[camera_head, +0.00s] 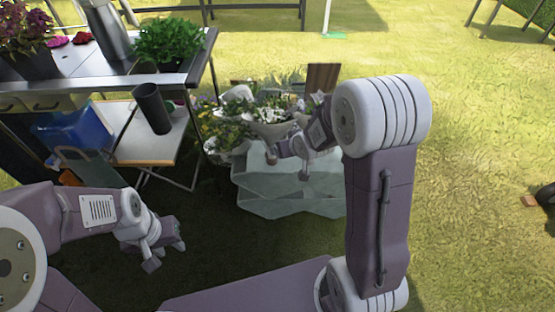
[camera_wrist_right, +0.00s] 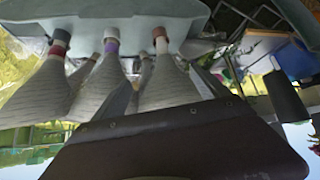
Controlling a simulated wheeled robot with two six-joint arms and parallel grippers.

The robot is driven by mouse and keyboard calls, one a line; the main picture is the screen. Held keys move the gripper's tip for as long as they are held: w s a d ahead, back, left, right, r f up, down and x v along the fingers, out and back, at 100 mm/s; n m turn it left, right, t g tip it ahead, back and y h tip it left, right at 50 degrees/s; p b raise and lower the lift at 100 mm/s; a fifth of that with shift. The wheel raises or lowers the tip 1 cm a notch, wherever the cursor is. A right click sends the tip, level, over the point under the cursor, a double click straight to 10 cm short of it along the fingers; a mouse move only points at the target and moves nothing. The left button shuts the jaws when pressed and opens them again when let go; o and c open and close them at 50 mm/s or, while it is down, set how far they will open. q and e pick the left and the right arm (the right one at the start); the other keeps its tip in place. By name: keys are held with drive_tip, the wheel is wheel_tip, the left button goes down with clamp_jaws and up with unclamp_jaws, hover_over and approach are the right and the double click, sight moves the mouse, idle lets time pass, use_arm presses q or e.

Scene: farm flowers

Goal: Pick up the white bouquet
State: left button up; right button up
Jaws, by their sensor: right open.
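The white bouquet (camera_head: 268,112) stands among other bouquets on a pale grey faceted stand (camera_head: 285,207) in the head view. It has white blooms and a pale cone wrap. My right gripper (camera_head: 288,166) is open in front of the wraps, above the stand's top; its fingers look empty. In the right wrist view several pale paper cones (camera_wrist_right: 107,88) appear upside down, with red, purple and brown bands; I cannot tell which is the white bouquet's. My left gripper (camera_head: 168,254) hangs low at the left, fingers apart and empty.
A table (camera_head: 188,70) with potted plants stands at the back left. Below it a small folding table (camera_head: 150,145) holds a dark cylinder (camera_head: 152,108) near a blue crate (camera_head: 75,128). Yellow flowers (camera_head: 222,135) crowd the stand's left. Open grass lies to the right.

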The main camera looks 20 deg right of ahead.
sight(271, 140)
drive_tip(key=w+f+t+b, duration=0.1)
drive_tip(key=w+f+b, duration=0.2)
drive_tip(key=f+b, duration=0.1)
drive_tip(key=w+f+t+y+b, duration=0.1)
drive_tip(key=w+f+t+b, duration=0.1)
drive_tip(key=w+f+b, duration=0.2)
drive_tip(key=w+f+t+b, duration=0.2)
drive_tip(key=w+f+b, duration=0.1)
drive_tip(key=f+b, duration=0.1)
drive_tip(key=shift+w+a+f+n, duration=0.15)
drive_tip(key=shift+w+n, duration=0.25)
drive_tip(key=shift+y, duration=0.3)
drive_tip(key=b+x, duration=0.4)
drive_tip(key=x, duration=0.4)
drive_tip(key=shift+w+f, duration=0.25)
drive_tip(key=shift+w, duration=0.25)
use_arm(q)
wheel_tip(271, 140, down, 21)
drive_tip(key=shift+r, duration=0.15)
use_arm(e)
drive_tip(key=shift+r, duration=0.15)
use_arm(q)
drive_tip(key=shift+s, duration=0.1)
use_arm(e)
clamp_jaws()
